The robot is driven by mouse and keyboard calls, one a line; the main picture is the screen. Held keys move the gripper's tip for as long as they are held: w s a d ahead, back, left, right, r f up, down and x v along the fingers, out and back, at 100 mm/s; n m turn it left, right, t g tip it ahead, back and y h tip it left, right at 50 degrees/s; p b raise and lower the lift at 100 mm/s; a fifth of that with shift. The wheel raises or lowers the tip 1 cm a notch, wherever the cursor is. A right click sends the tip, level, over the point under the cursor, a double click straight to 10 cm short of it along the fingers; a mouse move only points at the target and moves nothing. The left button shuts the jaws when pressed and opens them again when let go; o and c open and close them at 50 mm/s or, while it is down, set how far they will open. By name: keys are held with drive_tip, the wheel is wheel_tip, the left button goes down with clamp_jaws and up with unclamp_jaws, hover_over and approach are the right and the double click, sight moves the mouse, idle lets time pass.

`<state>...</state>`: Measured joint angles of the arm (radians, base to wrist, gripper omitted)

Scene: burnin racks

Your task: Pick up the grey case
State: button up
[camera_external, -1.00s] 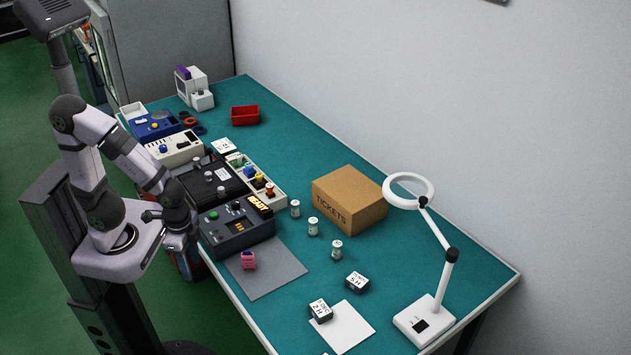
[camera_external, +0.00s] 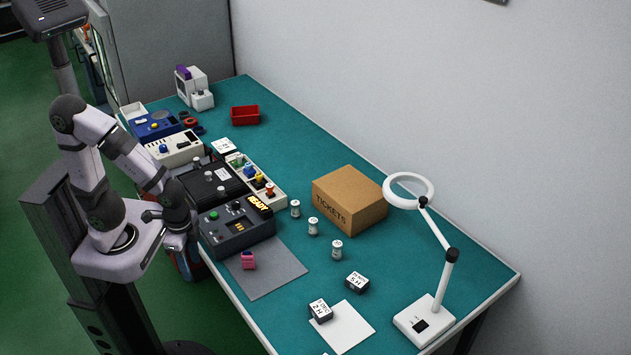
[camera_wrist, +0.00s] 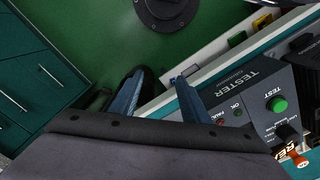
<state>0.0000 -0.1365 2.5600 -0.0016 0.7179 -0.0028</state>
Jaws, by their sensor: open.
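No thing is clearly marked as the grey case. Two small boxes with dark grey sides and white labelled tops are candidates: one box (camera_external: 357,283) stands on the bare mat, and another box (camera_external: 320,312) stands at the edge of a white sheet (camera_external: 343,329). Neither shows in the wrist view. My gripper hangs at the table's left edge, beside the grey tester (camera_external: 237,238), far left of both boxes. In the wrist view my gripper (camera_wrist: 158,78) has its two fingers apart with nothing between them; the tester (camera_wrist: 238,112) is right of them.
A cardboard TICKETS box (camera_external: 350,200), several small cylinders, and a white ring lamp (camera_external: 425,320) stand on the teal table. A pink item (camera_external: 248,261) lies on a grey mat (camera_external: 268,280). Instruments and a red bin (camera_external: 245,115) stand farther back. Right-hand table space is mostly clear.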

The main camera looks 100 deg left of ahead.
drive_tip(key=shift+o, duration=1.3)
drive_tip(key=shift+r, duration=0.15)
